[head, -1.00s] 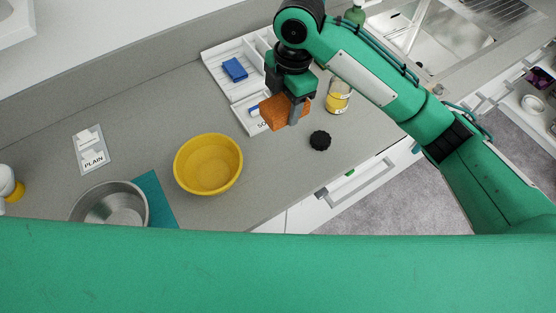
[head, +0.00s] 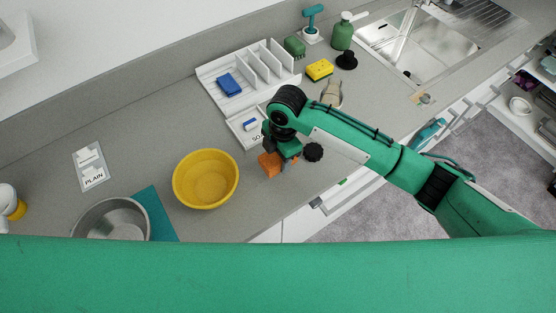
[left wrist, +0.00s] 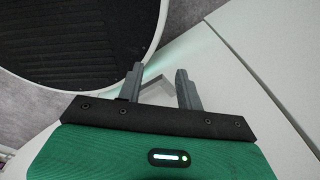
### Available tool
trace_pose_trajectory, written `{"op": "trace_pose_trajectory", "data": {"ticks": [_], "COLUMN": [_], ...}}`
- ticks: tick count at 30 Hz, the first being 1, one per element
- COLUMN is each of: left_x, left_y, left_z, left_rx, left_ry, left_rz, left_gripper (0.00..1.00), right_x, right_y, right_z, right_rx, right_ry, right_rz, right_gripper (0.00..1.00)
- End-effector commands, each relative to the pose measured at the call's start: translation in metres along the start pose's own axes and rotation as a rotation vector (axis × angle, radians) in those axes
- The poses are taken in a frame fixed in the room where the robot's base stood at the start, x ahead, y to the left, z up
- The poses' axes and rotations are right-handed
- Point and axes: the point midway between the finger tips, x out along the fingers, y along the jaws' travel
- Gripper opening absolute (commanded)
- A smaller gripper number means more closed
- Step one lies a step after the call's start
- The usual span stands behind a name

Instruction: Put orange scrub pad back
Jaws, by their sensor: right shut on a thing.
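The orange scrub pad (head: 269,164) is in my right gripper (head: 281,169), which is shut on it over the counter, just right of the yellow bowl. The gripper and wrist hide part of the pad. A white sorting tray (head: 205,69) with upright dividers stands behind, up and left of the gripper. A blue pad (head: 229,84) lies in its left part. A white card section with partly hidden lettering is at the tray's front. My left gripper (left wrist: 159,82) shows in the left wrist view, open, with nothing between its fingers.
The yellow bowl (head: 206,180), a steel bowl (head: 108,218) and a PLAIN card (head: 90,166) are to the left. A yellow sponge (head: 320,69), green scrubber (head: 295,46) and green bottle (head: 342,34) stand near the sink.

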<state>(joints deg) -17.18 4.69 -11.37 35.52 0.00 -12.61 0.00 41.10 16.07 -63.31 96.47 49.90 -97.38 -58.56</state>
Motion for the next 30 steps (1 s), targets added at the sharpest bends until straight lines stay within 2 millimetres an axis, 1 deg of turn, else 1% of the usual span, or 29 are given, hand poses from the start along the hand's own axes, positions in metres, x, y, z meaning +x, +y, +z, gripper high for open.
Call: {"op": "trace_pose_trajectory", "data": {"ticks": [4, 7, 12, 20, 24, 25, 27, 28, 30], "left_x": [-0.006, -0.017, -0.021, -0.020, -0.019, -0.019, -0.019, -0.019, -0.019], "left_y": [0.002, 0.003, 0.004, 0.004, 0.004, 0.004, 0.003, 0.003, 0.003], "left_z": [-0.001, -0.002, -0.002, -0.002, -0.002, -0.002, -0.002, -0.002, -0.002], "left_rx": [-0.001, -0.001, 0.000, 0.001, 0.001, 0.001, 0.001, 0.001, 0.001], "left_ry": [0.000, 0.000, 0.000, 0.000, 0.000, 0.000, 0.000, 0.000, 0.000], "left_rz": [0.002, 0.004, 0.004, 0.004, 0.004, 0.004, 0.004, 0.004, 0.004], "left_gripper": [0.36, 0.36, 0.36, 0.36, 0.36, 0.36, 0.36, 0.36, 0.36], "right_x": [0.016, 0.026, 0.039, 0.041, 0.046, 0.045, 0.045, 0.045, 0.045], "right_y": [-0.001, -0.001, 0.000, 0.000, 0.000, 0.000, 0.000, 0.000, 0.000], "right_z": [0.002, 0.002, 0.004, 0.005, 0.005, 0.005, 0.005, 0.005, 0.005], "right_rx": [0.001, 0.002, -0.001, -0.001, 0.000, -0.001, -0.001, -0.001, 0.000], "right_ry": [0.000, 0.001, 0.000, 0.000, 0.000, 0.000, 0.000, 0.000, 0.000], "right_rz": [-0.004, -0.003, 0.000, 0.000, 0.000, 0.000, 0.000, 0.000, 0.000], "right_gripper": [0.33, 0.33, 0.33, 0.33, 0.33, 0.60, 0.73, 0.76, 0.76]}}
